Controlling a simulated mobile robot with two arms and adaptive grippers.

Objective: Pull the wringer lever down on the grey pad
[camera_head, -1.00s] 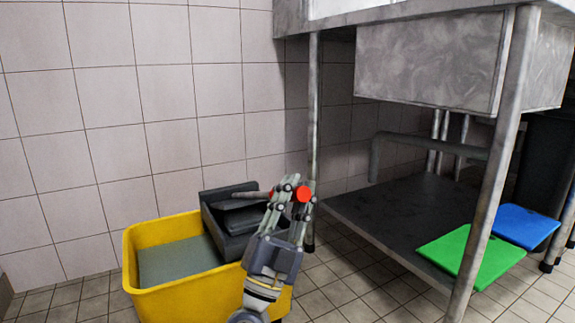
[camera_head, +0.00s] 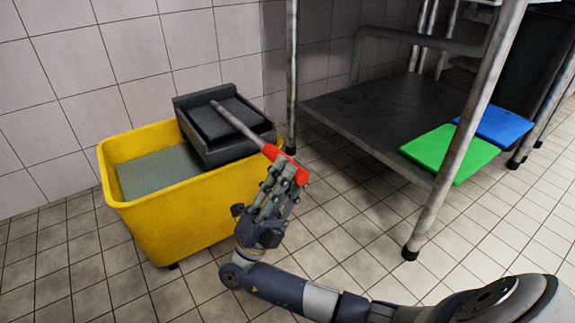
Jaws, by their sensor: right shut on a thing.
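A yellow mop bucket (camera_head: 190,205) stands on the floor at the left, with grey-green water (camera_head: 155,172) in it. A dark grey wringer (camera_head: 222,152) sits on its right end, with a dark pad (camera_head: 228,116) on top. The wringer lever (camera_head: 236,122) is a grey rod with a red grip (camera_head: 284,161) at its end. It slopes from the wringer out to the right, past the bucket's edge. My right gripper (camera_head: 287,172) is shut on the red grip, with its fingers hiding part of it. My left gripper is not in view.
A steel table with a dark lower shelf (camera_head: 350,105) stands at the right, close to the wringer. A green board (camera_head: 448,152) and a blue board (camera_head: 500,126) lie on the shelf. A table leg (camera_head: 450,165) rises in front. The tiled floor before the bucket is clear.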

